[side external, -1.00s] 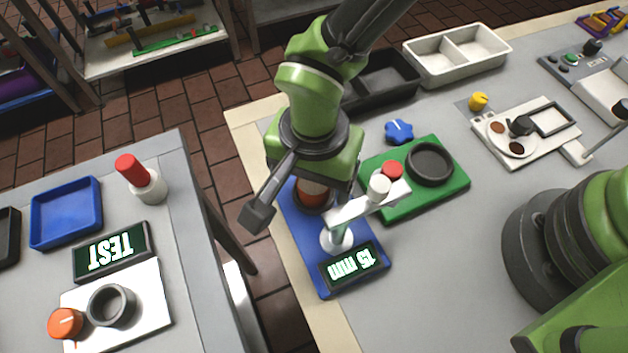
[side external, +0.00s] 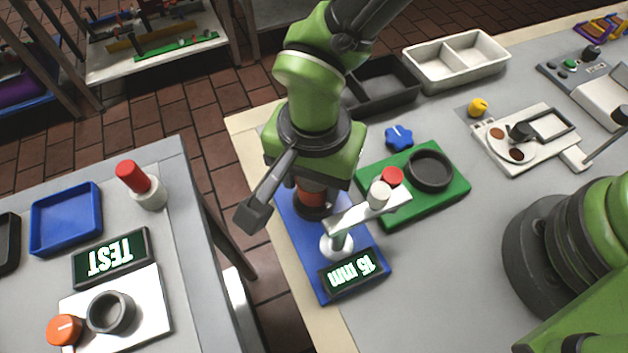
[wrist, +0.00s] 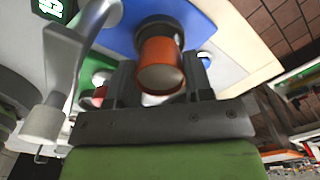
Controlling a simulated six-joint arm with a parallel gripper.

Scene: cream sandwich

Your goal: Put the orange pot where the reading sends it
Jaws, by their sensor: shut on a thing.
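The orange pot (side external: 311,194) stands at the dark ring (side external: 318,211) on a blue board (side external: 298,240). My gripper (side external: 318,186) is directly above and around it, shut on the pot. In the wrist view the pot (wrist: 158,66) shows between my two dark fingers (wrist: 158,82), with the ring (wrist: 165,27) behind it. The pot's lower edge and its seat are partly hidden. On the same board, a dark display (side external: 353,270) reads "15 mm".
A green board (side external: 440,204) with a dark ring (side external: 430,169) and a red button lies right of the blue board. Black (side external: 385,85) and white (side external: 480,72) divided trays stand behind. A "TEST" display (side external: 112,258), blue tray (side external: 66,240) and orange knob (side external: 64,329) are on the left table.

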